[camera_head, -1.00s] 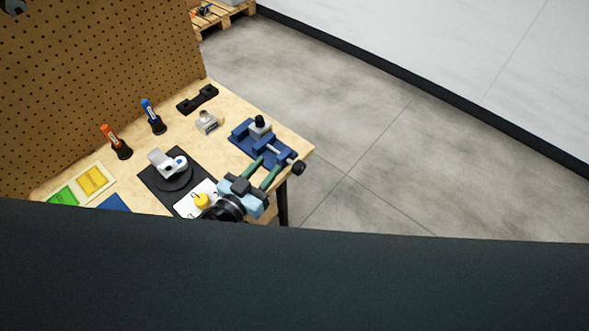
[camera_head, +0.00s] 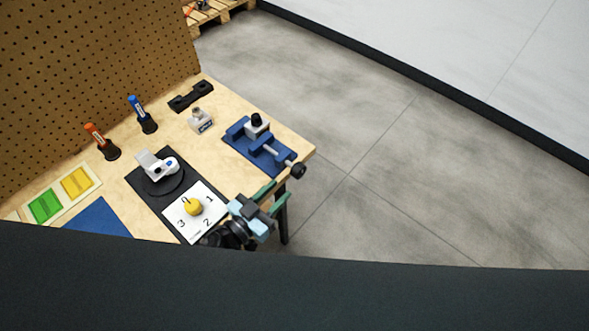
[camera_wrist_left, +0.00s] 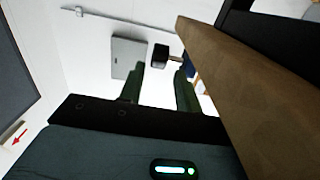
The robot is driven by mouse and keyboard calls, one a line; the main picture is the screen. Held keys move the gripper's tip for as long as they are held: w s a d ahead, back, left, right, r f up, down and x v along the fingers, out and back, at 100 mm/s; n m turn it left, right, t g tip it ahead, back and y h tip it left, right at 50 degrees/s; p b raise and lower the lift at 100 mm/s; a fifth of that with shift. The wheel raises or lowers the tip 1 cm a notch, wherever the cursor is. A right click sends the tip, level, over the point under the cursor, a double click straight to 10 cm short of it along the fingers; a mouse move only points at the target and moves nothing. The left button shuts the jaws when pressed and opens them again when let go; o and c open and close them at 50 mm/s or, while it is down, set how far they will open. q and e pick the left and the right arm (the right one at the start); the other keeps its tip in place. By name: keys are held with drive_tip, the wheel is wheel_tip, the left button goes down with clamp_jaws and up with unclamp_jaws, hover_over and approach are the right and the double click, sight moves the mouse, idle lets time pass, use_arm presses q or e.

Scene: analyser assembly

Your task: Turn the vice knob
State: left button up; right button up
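The blue vice (camera_head: 247,143) sits at the table's right corner in the head view, with a grey block and a black piece on it. Its black knob (camera_head: 298,171) sticks out past the table edge on a short rod. My left gripper (camera_head: 273,197) is open and empty, its green fingers apart, in front of the knob and below left of it in the picture. In the left wrist view the dark knob (camera_wrist_left: 160,54) shows beyond the gap between the open fingers (camera_wrist_left: 159,88), apart from them. My right gripper is not in view.
The table's edge (camera_wrist_left: 235,85) runs close to the right of the fingers in the left wrist view. A white numbered card (camera_head: 187,225) with a yellow piece lies near my left gripper. A black round stand (camera_head: 150,187) is farther left. The floor right of the table is clear.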

sight(293, 171)
use_arm(q)
drive_tip(key=x, duration=0.4)
drive_tip(key=r+x, duration=0.1)
drive_tip(key=x, duration=0.1)
drive_tip(key=shift+w+d, duration=0.35)
drive_tip(key=shift+w, duration=0.15)
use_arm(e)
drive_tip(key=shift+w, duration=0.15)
use_arm(q)
drive_tip(key=shift+c, duration=0.2)
drive_tip(key=c, duration=0.6)
drive_tip(key=shift+w+a+r+g+p, duration=0.15)
drive_tip(key=shift+r+g+p, duration=0.2)
drive_tip(key=shift+p, duration=0.95)
drive_tip(key=shift+c, duration=0.2)
drive_tip(key=shift+g+y+p, duration=0.25)
drive_tip(key=shift+y+p, duration=0.1)
drive_tip(key=shift+y, duration=0.05)
drive_tip(key=shift+g, duration=0.3)
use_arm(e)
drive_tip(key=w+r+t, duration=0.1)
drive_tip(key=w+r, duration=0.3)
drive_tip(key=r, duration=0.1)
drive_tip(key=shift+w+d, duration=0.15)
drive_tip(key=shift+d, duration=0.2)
use_arm(q)
drive_tip(key=shift+y+p, duration=0.3)
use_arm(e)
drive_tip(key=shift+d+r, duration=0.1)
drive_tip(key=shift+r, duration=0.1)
